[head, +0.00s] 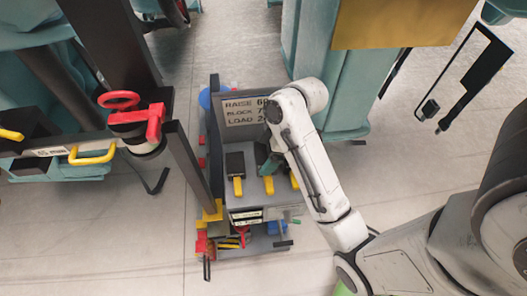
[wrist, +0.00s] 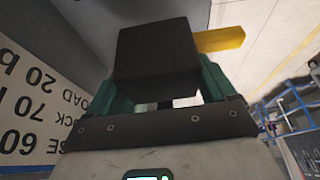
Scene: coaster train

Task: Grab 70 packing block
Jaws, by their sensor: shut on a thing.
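My gripper (head: 265,158) is at the grey cart (head: 240,203), over its top shelf. In the wrist view its teal fingers are shut on a dark packing block (wrist: 155,62), which has a yellow handle (wrist: 219,40) pointing right. In the head view the fingers and arm mostly hide this block. Another dark block (head: 235,161) with a yellow handle stands to the left of my gripper on the shelf. Two more yellow handles show below and right of the fingers; I cannot tell which belongs to the held block.
A sign (head: 243,108) on the cart's back panel reads RAISE, BLOCK and LOAD with partly hidden numbers. A dark post (head: 193,165) rises at the cart's left. Teal coaster structures (head: 335,70) stand behind. The tiled floor at lower left is clear.

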